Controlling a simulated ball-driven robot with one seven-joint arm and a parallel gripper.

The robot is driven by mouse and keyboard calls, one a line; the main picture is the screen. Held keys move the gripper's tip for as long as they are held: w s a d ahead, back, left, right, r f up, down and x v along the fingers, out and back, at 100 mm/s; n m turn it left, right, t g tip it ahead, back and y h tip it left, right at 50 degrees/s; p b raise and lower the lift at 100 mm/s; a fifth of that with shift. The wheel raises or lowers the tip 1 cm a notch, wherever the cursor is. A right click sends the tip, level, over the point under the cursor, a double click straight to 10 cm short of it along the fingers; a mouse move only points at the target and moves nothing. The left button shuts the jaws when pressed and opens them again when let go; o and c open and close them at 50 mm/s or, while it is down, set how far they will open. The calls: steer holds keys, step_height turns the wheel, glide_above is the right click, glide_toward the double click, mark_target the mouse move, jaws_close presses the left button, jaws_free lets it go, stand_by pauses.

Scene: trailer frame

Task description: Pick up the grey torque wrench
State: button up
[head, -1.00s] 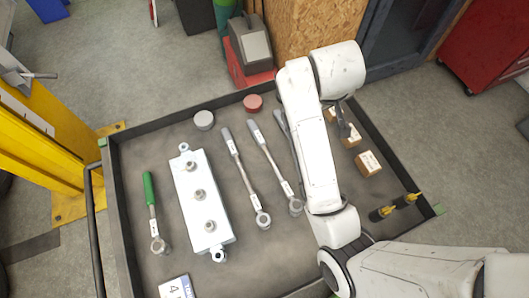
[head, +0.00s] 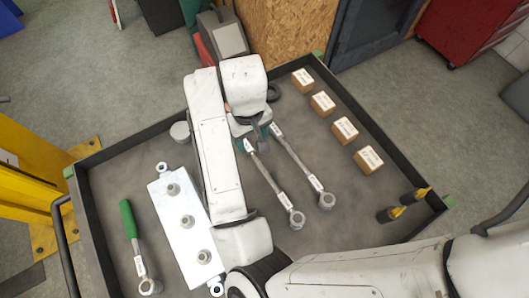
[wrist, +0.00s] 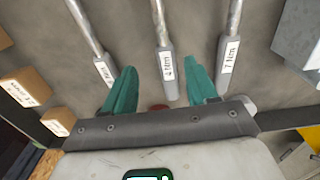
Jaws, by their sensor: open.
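Three grey-handled torque wrenches show in the wrist view: a left one (wrist: 103,66) with a hard-to-read label, a middle one (wrist: 166,70) marked 4 Nm, and a right one (wrist: 228,58) marked 7 Nm. In the head view two grey wrenches show, one (head: 280,190) beside the other (head: 312,180); my arm hides the third. My gripper (wrist: 163,72) is open, its green fingers either side of the middle wrench's handle end in the picture. I cannot tell its height above it. In the head view my gripper (head: 257,132) is over the handle ends.
A green-handled wrench (head: 131,222) and a silver block with bolts (head: 180,228) lie left in the walled tray (head: 115,157). Several small boxes (head: 345,130) line the right side. Two black-and-yellow tools (head: 402,205) lie at the near right corner. A grey disc (head: 180,131) is at the left.

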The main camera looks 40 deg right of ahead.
mark_target(249, 148)
steer(key=shift+a+f, duration=0.2)
steer(key=shift+f, duration=1.2)
steer(key=shift+a+f, duration=0.15)
steer(key=shift+f, duration=1.2)
jaws_close()
